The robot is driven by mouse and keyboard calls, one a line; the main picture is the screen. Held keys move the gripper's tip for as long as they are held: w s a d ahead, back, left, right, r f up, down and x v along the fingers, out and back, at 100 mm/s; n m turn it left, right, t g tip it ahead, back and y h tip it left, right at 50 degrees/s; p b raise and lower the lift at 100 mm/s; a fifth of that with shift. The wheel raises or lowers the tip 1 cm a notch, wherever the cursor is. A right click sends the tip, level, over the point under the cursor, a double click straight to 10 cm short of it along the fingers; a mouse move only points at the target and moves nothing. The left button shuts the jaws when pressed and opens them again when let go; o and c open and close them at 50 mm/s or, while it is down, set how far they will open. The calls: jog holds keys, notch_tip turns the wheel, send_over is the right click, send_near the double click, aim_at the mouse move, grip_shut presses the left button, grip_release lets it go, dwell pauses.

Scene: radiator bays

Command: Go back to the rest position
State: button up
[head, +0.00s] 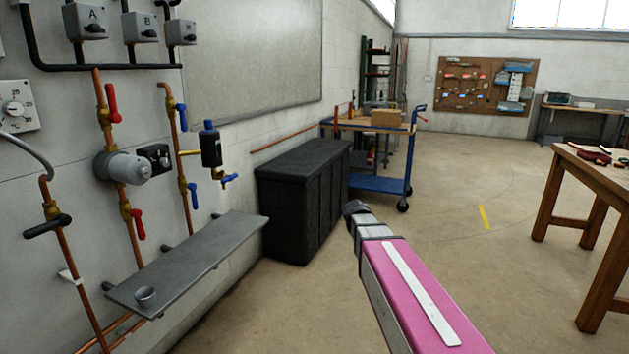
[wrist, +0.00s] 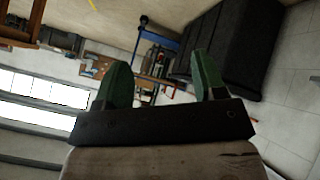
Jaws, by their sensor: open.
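My gripper (wrist: 163,68) shows in the wrist view as two green fingers standing apart on a dark bar, with nothing between them. The picture there is tilted. In the head view my pink arm reaches up from the lower right and ends in grey and dark parts in front of the black chest (head: 307,195). The fingers cannot be made out in that view. The arm's end is right of the grey shelf (head: 190,262) and appears clear of it.
Copper pipes with red valve handles (head: 112,103) and blue ones line the left wall. A blue trolley (head: 378,185) with a box stands behind the chest. A wooden table (head: 590,180) is at the right. The floor (head: 450,250) between is open.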

jog(key=s+f+g+y, duration=0.1)
jog(key=s+f+g, duration=0.1)
jog(key=s+f, duration=0.3)
jog(key=s+f+m+g+y, duration=0.1)
jog(key=s+f+g, duration=0.2)
jog(key=s, duration=0.9)
jog(key=s+f+g+y, duration=0.2)
jog(key=s+f+g, duration=0.1)
jog(key=s+f, duration=0.5)
jog(key=shift+s+d+m, duration=0.15)
jog(key=shift+s+m, duration=0.05)
jog(key=shift+m, duration=0.1)
